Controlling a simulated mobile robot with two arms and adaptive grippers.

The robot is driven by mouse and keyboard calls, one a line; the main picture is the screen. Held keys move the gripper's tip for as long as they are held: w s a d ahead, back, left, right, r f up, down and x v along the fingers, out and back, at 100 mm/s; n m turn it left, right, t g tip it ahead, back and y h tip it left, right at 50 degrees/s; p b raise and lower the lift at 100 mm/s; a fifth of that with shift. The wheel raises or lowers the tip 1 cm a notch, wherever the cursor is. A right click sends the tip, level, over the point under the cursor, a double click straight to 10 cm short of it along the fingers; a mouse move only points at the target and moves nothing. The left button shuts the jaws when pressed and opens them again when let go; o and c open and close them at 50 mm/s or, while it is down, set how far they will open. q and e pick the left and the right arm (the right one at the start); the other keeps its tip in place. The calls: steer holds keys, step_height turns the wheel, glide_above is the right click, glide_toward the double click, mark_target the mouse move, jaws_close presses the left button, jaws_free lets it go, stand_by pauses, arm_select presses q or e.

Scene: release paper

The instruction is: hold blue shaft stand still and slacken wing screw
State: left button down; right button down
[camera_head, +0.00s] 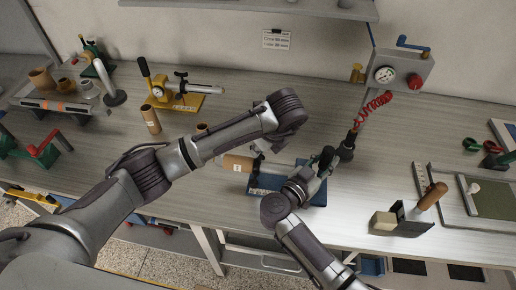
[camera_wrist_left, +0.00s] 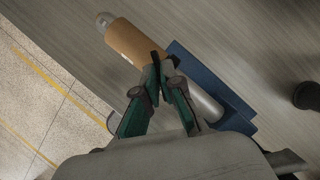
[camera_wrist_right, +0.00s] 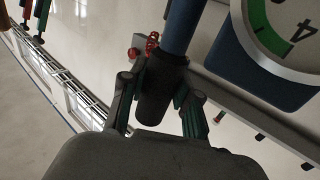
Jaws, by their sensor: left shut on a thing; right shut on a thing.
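The blue shaft stand (camera_head: 262,183) lies on the bench, partly hidden by my arms. It carries a brown roll (camera_head: 237,163) on a grey shaft (camera_wrist_left: 207,103). My left gripper (camera_wrist_left: 158,75) is shut on a small dark part at the shaft, beside the roll's end; its exact grip is partly hidden. My right gripper (camera_head: 327,158) is by the stand's right end. In the right wrist view, its fingers are shut on a dark cylinder (camera_wrist_right: 160,90) at the end of a blue rod (camera_wrist_right: 181,25). I cannot clearly make out a wing screw.
A yellow-based shaft stand (camera_head: 187,102) is behind at left. A block with a brown handle (camera_head: 410,220) is at right.

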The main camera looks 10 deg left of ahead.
arm_select(q)
steer(key=shift+n, duration=0.5)
steer(key=c, duration=1.3)
jaws_free()
steer(key=v, duration=1.2)
steer(key=shift+w+d, duration=0.15)
steer(key=shift+w, duration=0.05)
